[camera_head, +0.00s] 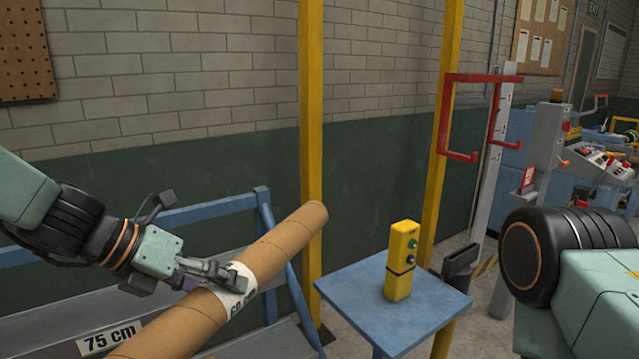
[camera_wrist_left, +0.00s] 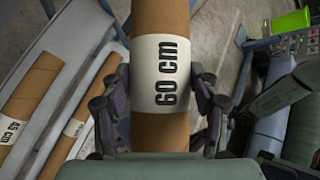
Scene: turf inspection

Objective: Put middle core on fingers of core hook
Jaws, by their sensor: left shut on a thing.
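A brown cardboard core with a white 60 cm label (camera_head: 282,238) is held slanted, its far end up and to the right. My left gripper (camera_head: 215,277) is shut around it at the label. In the left wrist view the core (camera_wrist_left: 160,25) passes between the two fingers (camera_wrist_left: 160,105). My right gripper is out of view; only part of my right arm shows.
A blue rack (camera_head: 175,217) stands below my left arm with a 75 cm label (camera_head: 110,336); other cores (camera_wrist_left: 35,85) lie there. A blue table (camera_head: 400,315) holds a yellow button box (camera_head: 402,262). Yellow posts (camera_head: 311,120) stand between core and hook.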

